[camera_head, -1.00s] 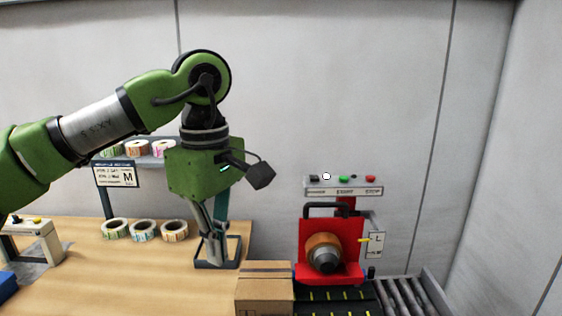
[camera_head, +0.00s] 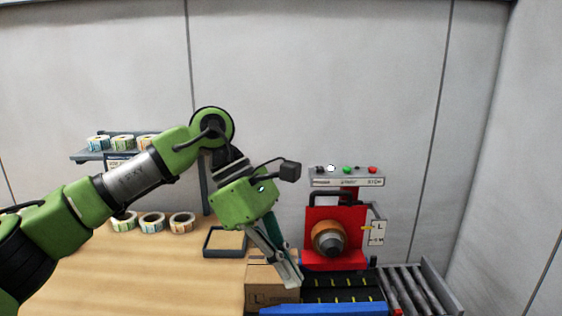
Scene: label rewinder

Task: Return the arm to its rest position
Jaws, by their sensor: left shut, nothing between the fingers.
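My left arm comes in from the left, and its green gripper (camera_head: 291,281) hangs tilted down to the right. Its fingers are shut with nothing between them. The fingertips show in front of the cardboard box (camera_head: 262,297); I cannot tell whether they touch it. The red label rewinder (camera_head: 318,258) with its orange and grey spindle (camera_head: 329,239) stands right of the gripper. My right gripper is not in view.
A control bar (camera_head: 347,176) with several buttons is above the rewinder. A roller conveyor (camera_head: 413,287) lies at the right. Label rolls (camera_head: 152,222) stand on the wooden table (camera_head: 150,275), beside a dark-rimmed tray (camera_head: 207,243). A shelf (camera_head: 88,157) holds more rolls. A blue edge (camera_head: 325,309) shows at the bottom.

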